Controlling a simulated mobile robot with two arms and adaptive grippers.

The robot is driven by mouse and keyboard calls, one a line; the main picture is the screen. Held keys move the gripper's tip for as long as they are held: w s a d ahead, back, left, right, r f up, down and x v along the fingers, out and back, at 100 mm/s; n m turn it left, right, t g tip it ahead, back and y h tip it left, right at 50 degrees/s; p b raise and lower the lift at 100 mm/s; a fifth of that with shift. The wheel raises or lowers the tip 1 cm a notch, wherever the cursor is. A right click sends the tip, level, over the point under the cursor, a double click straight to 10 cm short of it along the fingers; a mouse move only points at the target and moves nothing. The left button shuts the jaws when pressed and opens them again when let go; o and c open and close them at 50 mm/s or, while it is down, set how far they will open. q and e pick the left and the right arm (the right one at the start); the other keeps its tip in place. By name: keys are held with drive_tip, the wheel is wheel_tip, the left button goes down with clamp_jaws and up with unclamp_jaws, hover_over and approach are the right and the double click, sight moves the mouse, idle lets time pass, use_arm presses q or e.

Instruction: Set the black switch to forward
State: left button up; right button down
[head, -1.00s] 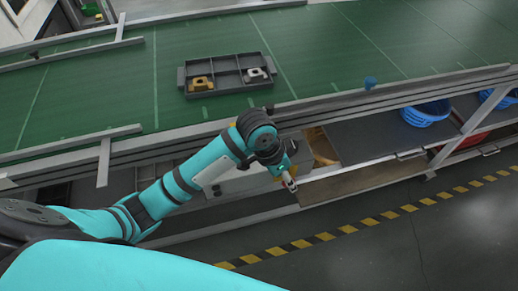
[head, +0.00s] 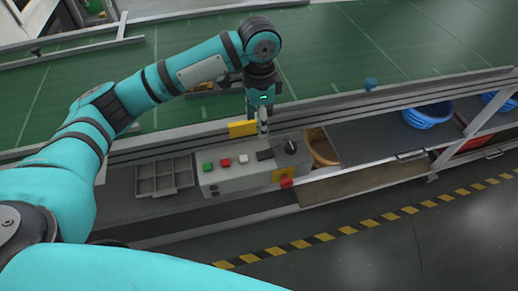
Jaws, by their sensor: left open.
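The black switch (head: 291,147) is a round knob on the right end of the top of a grey control box (head: 230,181). Its pointer setting is too small to read. My left gripper (head: 263,137) points down above the box, just left of the black switch and apart from it. It is open, with nothing seen between its fingers. Green (head: 208,167), red (head: 226,162) and white (head: 243,157) buttons sit in a row to the left on the box top. My right gripper is out of view.
A yellow plate (head: 242,129) stands behind the box, beside my left gripper. A grey divided tray (head: 165,193) lies left of the box. The conveyor's metal rail (head: 340,103) runs behind; blue baskets (head: 428,115) are at right.

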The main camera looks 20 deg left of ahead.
sight(259, 155)
use_arm(q)
wheel_tip(259, 155, down, 13)
drive_tip(key=shift+r+p, duration=0.1)
drive_tip(key=shift+p, duration=0.5)
